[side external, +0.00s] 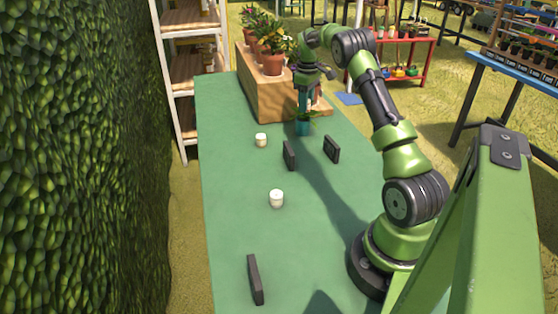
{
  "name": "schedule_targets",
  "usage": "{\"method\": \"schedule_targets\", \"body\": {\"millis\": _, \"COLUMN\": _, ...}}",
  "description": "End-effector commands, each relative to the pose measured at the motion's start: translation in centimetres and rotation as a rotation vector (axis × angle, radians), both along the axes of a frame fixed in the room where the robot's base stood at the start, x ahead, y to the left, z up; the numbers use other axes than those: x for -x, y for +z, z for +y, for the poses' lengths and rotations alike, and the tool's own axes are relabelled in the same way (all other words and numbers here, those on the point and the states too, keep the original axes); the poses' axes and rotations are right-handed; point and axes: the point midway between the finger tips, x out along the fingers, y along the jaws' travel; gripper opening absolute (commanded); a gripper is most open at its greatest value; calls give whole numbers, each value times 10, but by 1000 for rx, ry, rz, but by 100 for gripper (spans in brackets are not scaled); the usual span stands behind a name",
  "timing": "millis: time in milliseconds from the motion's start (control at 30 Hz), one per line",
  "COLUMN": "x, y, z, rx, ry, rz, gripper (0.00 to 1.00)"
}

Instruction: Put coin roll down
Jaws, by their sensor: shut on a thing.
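My gripper (305,97) points down over the far part of the green table (236,215), in front of the wooden step. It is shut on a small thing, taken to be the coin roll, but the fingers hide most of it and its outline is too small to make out. A teal pot (304,128) with a small green plant is directly below the gripper in the picture. Whether the held thing touches the pot or plant cannot be told.
A wooden step (258,93) bears potted plants (272,62). The table's left side is clear.

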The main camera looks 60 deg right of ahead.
Motion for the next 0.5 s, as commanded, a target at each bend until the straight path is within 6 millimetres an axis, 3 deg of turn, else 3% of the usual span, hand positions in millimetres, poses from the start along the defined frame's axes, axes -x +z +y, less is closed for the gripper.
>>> {"method": "schedule_targets", "body": {"millis": 333, "x": -12, "y": -2, "z": -12, "rx": 2, "ry": 0, "rz": -1, "gripper": 0}}
{"method": "schedule_targets", "body": {"millis": 500, "x": -11, "y": -28, "z": -11, "rx": -2, "ry": 0, "rz": 1, "gripper": 0}}
